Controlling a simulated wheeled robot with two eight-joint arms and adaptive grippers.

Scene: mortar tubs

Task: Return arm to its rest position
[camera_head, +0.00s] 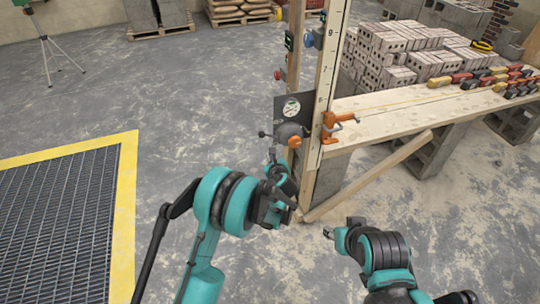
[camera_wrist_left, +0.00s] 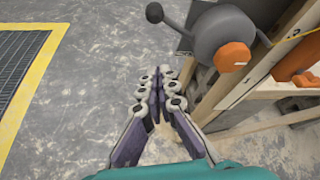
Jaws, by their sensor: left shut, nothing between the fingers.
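My left arm (camera_head: 235,205) is teal and black and reaches up from the bottom of the head view. Its gripper (camera_head: 271,156) is beside the wooden frame, just below a grey round device with an orange knob (camera_head: 290,134). In the left wrist view the fingers of my left gripper (camera_wrist_left: 160,86) are together and empty, over bare floor. The grey device (camera_wrist_left: 224,38) is above and to the right of them, apart. My right arm (camera_head: 375,250) is low on the right; its small dark end (camera_head: 328,233) shows, but its finger state is unclear.
A wooden upright (camera_head: 326,80) with an orange clamp (camera_head: 337,124) and a slanted brace (camera_head: 370,176) stands close right of my left gripper. Open floor (camera_head: 190,100) lies left, with a yellow-edged grate (camera_head: 65,225).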

